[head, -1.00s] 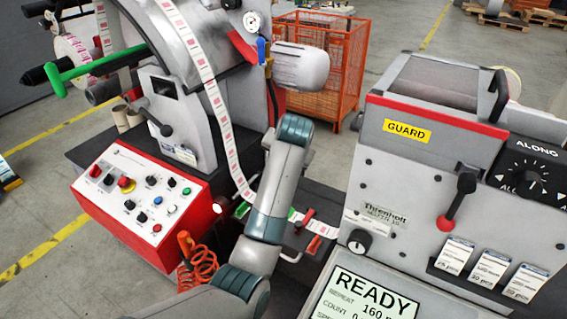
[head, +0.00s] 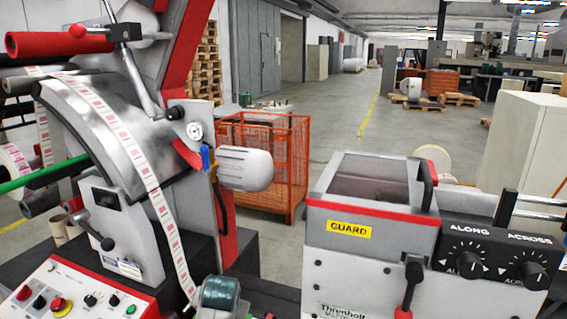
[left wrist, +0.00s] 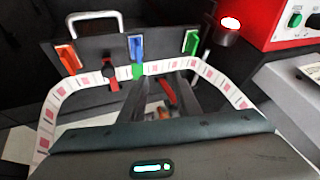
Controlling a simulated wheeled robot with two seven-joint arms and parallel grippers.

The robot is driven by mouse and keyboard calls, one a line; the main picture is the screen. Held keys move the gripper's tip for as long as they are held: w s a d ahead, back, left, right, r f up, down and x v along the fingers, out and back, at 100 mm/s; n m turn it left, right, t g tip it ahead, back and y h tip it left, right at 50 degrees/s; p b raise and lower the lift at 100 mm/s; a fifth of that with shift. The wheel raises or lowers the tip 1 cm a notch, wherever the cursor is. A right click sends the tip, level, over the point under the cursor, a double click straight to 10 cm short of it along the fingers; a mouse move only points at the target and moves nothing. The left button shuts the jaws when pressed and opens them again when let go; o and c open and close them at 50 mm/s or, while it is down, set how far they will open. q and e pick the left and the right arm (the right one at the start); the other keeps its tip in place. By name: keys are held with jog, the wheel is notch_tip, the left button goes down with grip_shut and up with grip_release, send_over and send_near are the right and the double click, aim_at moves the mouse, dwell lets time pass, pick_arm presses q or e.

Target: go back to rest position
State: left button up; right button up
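My left gripper (left wrist: 160,105) shows in the left wrist view, with its two dark fingers apart over the label strip area. I see nothing held between them; a red part shows beyond the gap. A white label strip with pink labels (left wrist: 218,80) curves around past the fingers; I cannot tell whether they touch it. In the head view, only a teal and grey joint of my arm shows at the bottom edge, and neither gripper is seen. My right gripper is in no view.
The rewinder's red control box (head: 75,290) and label web (head: 150,180) stand left, the guard-marked machine (head: 365,225) right. An orange wire cage (head: 270,160) stands behind. In the wrist view, a dark plate (left wrist: 110,55) carries orange, blue and green clips. Open floor lies beyond.

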pick_arm(q)
jog(key=s+a+f, duration=0.3)
jog(key=s+f, duration=0.5)
jog(key=s, duration=0.3)
jog(key=s+a+f+g+h, duration=0.1)
jog(key=s+f, duration=0.1)
jog(key=s, duration=1.4)
jog(key=s+a+f+g+h, duration=0.1)
jog(key=s+a+f, duration=0.1)
jog(key=s, duration=1.4)
notch_tip(320, 180, down, 31)
jog(key=s+g+b, duration=0.1)
jog(key=s+g, duration=0.1)
jog(key=s+a+f+g+b, duration=0.1)
jog(key=s+a+f, duration=0.1)
jog(key=s+f, duration=1.5)
jog(key=shift+s+a+f+b, duration=0.3)
jog(key=shift+s+a+f, duration=0.05)
jog(key=shift+f, duration=0.05)
